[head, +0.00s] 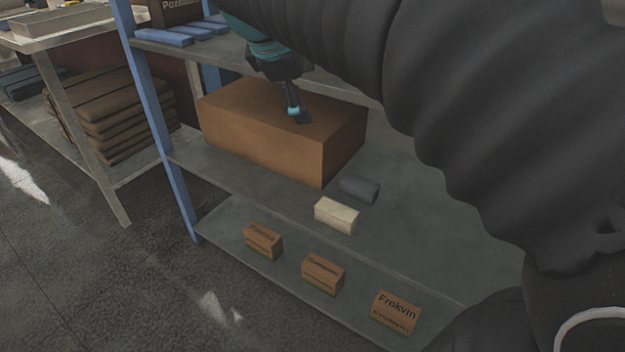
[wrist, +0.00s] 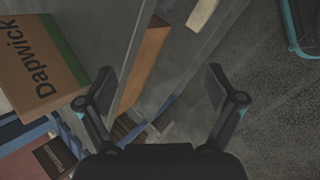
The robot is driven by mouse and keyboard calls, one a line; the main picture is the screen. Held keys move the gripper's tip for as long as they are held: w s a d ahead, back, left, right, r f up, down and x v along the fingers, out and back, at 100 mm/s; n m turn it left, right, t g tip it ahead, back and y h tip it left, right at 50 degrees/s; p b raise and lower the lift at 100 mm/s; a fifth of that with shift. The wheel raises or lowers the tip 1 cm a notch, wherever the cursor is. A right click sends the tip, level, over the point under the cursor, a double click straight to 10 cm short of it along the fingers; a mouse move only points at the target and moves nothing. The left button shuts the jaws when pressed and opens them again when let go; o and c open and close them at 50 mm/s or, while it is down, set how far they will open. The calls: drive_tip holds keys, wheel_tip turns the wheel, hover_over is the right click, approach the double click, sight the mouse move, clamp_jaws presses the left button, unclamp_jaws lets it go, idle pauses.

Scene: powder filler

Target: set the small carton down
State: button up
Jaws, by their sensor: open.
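A small brown carton with a green band, marked Dapwick (wrist: 40,75), shows in the wrist view at the left, apparently on a shelf, beside my gripper (wrist: 161,78) and outside its fingers. I cannot make it out in the head view. My gripper is open, with nothing between its fingers. In the head view my gripper (head: 296,108) is partly hidden by my dark arm and appears in front of a large brown box (head: 260,128). Small cartons, one marked Frokvin (head: 395,313), stand on the lowest shelf (head: 220,225); which carton the task means is unclear.
A cream block (head: 336,215) and a dark grey block (head: 359,189) lie on the middle shelf (head: 430,225). A blue upright (head: 160,110) edges the rack. Grey floor is clear in front.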

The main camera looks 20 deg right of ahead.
drive_tip(key=s+a+f+m+y, duration=0.2)
drive_tip(key=s+f+m, duration=0.4)
drive_tip(key=s+f, duration=0.2)
drive_tip(key=s+a+f+m+t+y, duration=0.1)
drive_tip(key=s+a+f+m+y, duration=0.2)
drive_tip(key=s+f+m, duration=0.3)
wheel_tip(320, 180, down, 4)
drive_tip(key=s, duration=0.2)
drive_tip(key=shift+s+f+y, duration=0.2)
drive_tip(key=shift+s+y, duration=0.1)
drive_tip(key=shift+s, duration=0.05)
